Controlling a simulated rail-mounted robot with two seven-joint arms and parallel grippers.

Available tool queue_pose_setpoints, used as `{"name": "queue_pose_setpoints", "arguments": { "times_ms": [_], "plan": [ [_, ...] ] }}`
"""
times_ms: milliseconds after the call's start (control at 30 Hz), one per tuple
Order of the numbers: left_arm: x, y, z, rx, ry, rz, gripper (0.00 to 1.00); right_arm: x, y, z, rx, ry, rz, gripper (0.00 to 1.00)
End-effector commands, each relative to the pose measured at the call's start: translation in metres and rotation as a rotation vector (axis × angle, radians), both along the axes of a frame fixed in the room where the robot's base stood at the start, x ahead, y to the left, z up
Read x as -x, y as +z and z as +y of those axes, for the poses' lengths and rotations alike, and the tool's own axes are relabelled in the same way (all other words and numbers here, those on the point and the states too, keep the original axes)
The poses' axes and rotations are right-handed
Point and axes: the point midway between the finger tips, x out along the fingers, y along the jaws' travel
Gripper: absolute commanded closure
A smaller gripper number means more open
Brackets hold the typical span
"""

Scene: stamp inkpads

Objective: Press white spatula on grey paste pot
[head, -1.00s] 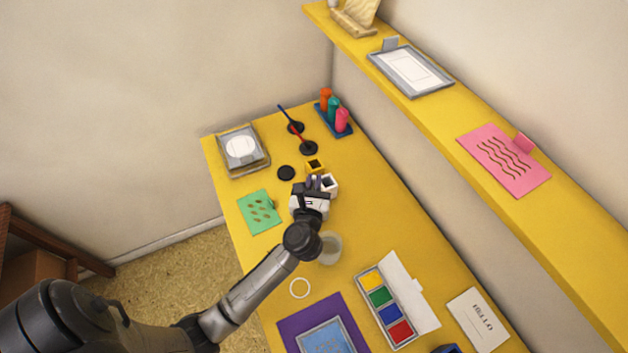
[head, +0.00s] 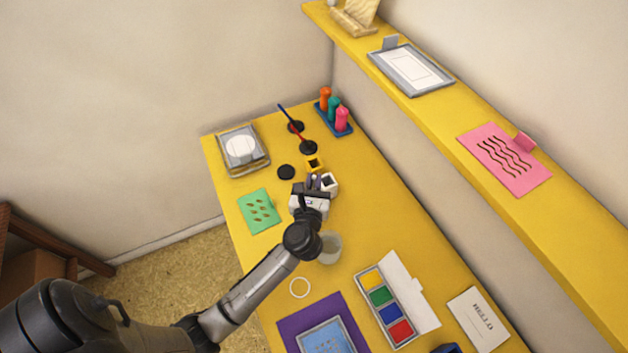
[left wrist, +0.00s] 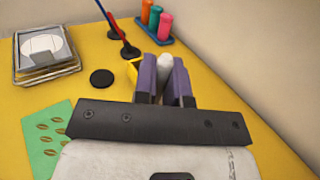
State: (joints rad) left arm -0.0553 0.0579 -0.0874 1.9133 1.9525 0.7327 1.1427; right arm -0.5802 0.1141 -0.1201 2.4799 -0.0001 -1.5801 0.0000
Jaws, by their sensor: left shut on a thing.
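My left gripper (head: 314,182) is low over the far part of the yellow table. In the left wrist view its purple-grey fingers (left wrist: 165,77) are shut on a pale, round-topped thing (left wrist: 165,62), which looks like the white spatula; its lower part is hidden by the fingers. A white square holder (head: 331,182) with a dark opening stands just right of the fingers in the head view. The grey pot (head: 330,248) is a round, pale grey cup on the table beside my left wrist, partly covered by my arm. My right gripper is not in view.
A yellow holder (head: 314,164) and a black disc (head: 286,172) lie beyond the gripper, near red and blue sticks on black bases. A green card (head: 259,211) lies left. A paint box (head: 388,304) and purple mat (head: 290,329) are nearer. A yellow shelf (head: 440,118) runs along the wall.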

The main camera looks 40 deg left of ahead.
Motion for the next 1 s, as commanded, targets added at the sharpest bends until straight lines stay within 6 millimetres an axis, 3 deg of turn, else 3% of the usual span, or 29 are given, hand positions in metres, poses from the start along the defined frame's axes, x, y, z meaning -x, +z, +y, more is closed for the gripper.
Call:
{"name": "queue_pose_setpoints", "arguments": {
  "times_ms": [1000],
  "plan": [
    [0.0001, -0.0080, 0.0001, 0.001, 0.000, 0.001, 1.00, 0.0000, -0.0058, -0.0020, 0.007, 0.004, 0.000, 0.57]
  ]
}}
